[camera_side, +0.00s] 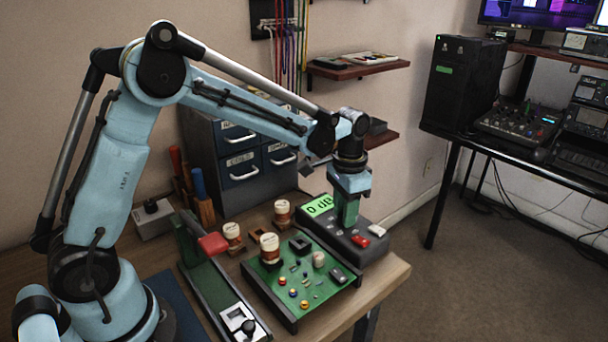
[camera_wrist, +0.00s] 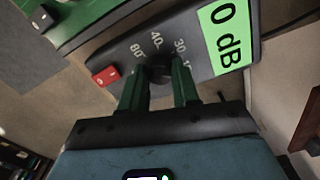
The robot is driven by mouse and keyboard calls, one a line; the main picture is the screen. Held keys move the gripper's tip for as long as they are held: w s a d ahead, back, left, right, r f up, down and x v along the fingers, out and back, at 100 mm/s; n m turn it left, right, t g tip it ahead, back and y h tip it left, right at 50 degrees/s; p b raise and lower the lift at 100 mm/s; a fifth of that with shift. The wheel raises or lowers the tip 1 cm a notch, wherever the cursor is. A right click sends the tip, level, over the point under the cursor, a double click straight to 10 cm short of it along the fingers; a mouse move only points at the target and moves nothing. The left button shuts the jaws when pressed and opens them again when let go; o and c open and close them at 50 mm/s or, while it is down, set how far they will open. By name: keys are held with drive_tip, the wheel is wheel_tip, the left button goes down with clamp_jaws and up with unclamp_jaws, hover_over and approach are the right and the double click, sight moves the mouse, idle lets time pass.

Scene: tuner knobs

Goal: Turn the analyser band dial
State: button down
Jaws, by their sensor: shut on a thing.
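The analyser (camera_side: 372,254) is a dark grey box at the right end of the bench, with a green display (camera_side: 318,206) reading "0 dB". In the wrist view its panel (camera_wrist: 120,52) shows printed numbers, including 80, 40 and 30, around the black band dial (camera_wrist: 160,73). My gripper (camera_side: 348,224) points down onto the box and hides the dial in the side view. In the wrist view my gripper's green fingers (camera_wrist: 159,82) are shut on the dial, one on each side. The dial's pointer mark cannot be made out.
A red button (camera_wrist: 105,76) sits beside the dial; it also shows in the side view (camera_side: 377,230), near a white button (camera_side: 361,241). The bench edge is close on the right.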

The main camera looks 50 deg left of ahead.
idle(0.3)
drive_tip(key=c, duration=0.8)
unclamp_jaws()
wheel_tip(320, 180, up, 12)
drive_tip(key=shift+r, duration=0.1)
drive_tip(key=s+f+n+t, duration=0.1)
drive_tip(key=s+t, duration=0.1)
drive_tip(key=s, duration=0.3)
drive_tip(key=s+a+f+n+t, duration=0.1)
drive_tip(key=s+t, duration=0.1)
drive_tip(key=s, duration=0.3)
drive_tip(key=s+a+f+n+t, duration=0.1)
drive_tip(key=s+t, duration=0.2)
drive_tip(key=s, duration=0.3)
drive_tip(key=shift+f, duration=0.4)
drive_tip(key=shift+c, duration=0.3)
